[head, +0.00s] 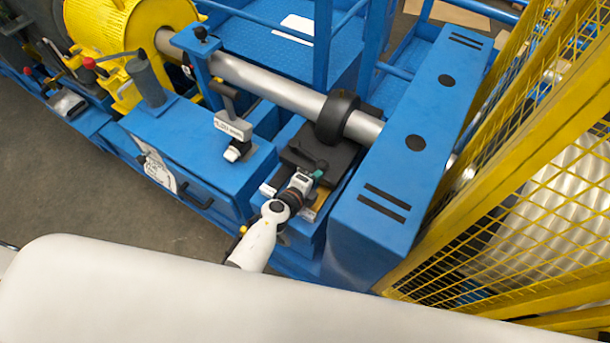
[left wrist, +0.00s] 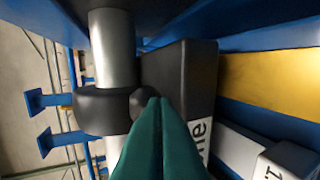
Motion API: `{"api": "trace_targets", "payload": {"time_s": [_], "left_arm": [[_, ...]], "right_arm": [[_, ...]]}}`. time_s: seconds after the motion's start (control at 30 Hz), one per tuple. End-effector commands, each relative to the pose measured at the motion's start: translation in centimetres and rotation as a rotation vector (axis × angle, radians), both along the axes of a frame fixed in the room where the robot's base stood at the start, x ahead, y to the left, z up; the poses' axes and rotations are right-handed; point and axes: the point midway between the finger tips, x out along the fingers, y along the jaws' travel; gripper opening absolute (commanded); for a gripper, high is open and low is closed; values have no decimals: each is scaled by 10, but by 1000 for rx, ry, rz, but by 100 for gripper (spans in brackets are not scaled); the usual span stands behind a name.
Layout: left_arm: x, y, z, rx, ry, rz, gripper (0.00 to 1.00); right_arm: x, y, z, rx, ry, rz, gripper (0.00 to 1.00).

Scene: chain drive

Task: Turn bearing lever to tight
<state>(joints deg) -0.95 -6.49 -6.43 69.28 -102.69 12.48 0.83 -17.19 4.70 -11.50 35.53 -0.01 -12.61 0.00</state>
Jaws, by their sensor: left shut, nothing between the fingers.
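The bearing housing (head: 335,152) is a dark block on the blue frame, under the black collar (head: 338,115) on the steel shaft. A thin dark lever (head: 302,155) lies across its near side. My left gripper (head: 318,173) has teal fingers, shut and empty, at the lever's knob end. In the left wrist view the closed fingers (left wrist: 155,110) point at a round black knob (left wrist: 141,101). The knob sits just past the fingertips; I cannot tell whether they touch. Lettering on the dark block is partly hidden by the fingers. My right gripper is not in view.
Left of the housing stands a black-handled lever (head: 226,92) with a white label on a blue cabinet (head: 200,150). A blue cover (head: 410,140) closes off the right, beside the yellow mesh fence (head: 520,190). The grey floor (head: 110,200) is clear at left.

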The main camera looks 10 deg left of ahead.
Motion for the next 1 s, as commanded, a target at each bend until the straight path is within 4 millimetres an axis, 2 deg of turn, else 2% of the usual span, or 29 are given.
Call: {"api": "trace_targets", "payload": {"time_s": [0.4, 1.0], "left_arm": [[16, -16, 0, 0, -1, -2, 0], [17, -18, 0, -2, -2, -5, 0]], "right_arm": [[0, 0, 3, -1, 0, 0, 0], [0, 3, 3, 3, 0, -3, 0]]}}
